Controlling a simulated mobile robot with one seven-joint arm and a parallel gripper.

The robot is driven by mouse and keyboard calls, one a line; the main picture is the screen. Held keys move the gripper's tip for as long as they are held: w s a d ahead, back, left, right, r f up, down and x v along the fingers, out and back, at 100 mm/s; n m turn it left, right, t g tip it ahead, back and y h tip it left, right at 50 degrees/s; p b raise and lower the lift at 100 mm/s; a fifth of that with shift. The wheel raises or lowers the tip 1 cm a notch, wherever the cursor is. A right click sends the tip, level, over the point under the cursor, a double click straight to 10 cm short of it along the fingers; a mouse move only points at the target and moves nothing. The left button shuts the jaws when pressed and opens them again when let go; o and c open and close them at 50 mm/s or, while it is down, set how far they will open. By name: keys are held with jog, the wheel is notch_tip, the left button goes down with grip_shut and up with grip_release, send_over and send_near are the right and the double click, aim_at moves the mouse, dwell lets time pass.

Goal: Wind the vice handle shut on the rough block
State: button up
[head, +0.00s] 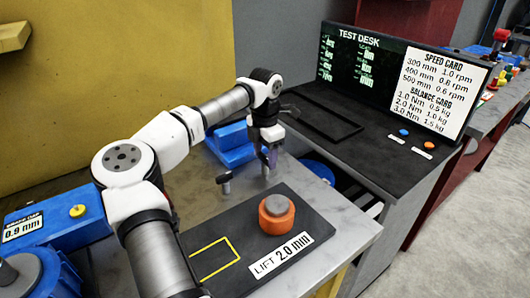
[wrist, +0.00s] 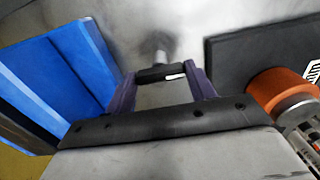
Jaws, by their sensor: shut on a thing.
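The blue vice (head: 232,143) stands on the grey bench behind my gripper. Its blue body also fills the left of the wrist view (wrist: 65,75). My gripper (head: 270,157) points down beside the vice's right end. In the wrist view its purple fingers (wrist: 163,85) are shut on a short dark bar (wrist: 158,74), apparently the vice handle. A small dark knobbed post (head: 225,181) stands left of the gripper in the head view. I cannot make out the rough block in the vice, so its contact with the jaws cannot be told.
An orange ring with a grey top (head: 277,213) sits on a black plate (head: 240,262) marked "LIFT 2.0 mm". A blue fixture with a yellow knob (head: 77,211) is at left. The test desk (head: 345,125) stands at right. A yellow wall (head: 110,80) rises behind.

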aim_at(265, 156)
jog(key=m+p, duration=0.1)
jog(key=m, duration=0.5)
jog(key=shift+r, duration=0.15)
jog(key=m, duration=0.6)
jog(key=shift+p, duration=0.35)
jog(key=o, duration=1)
notch_tip(265, 156, up, 14)
jog(key=shift+f+b, duration=0.2)
jog(key=shift+b, duration=0.85)
